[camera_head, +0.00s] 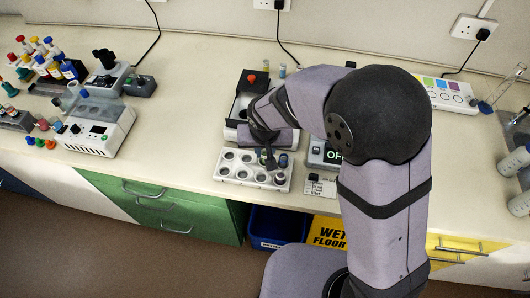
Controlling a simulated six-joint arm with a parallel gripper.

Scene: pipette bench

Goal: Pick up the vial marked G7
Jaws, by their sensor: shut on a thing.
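A white rack (228,173) with round wells stands near the front edge of the bench, and most of its wells look empty. My gripper (268,160) points down over the right part of this rack. It is shut on a small vial that is mostly hidden by the fingers, and I cannot tell whether it is clear of its well. No G7 marking can be read on any vial at this size.
A dark device with a red knob (251,78) stands behind the rack, partly hidden by my arm. A device with a lit display (331,155) is close on the right. A white instrument (97,129) and several coloured bottles stand at the left. The bench between is clear.

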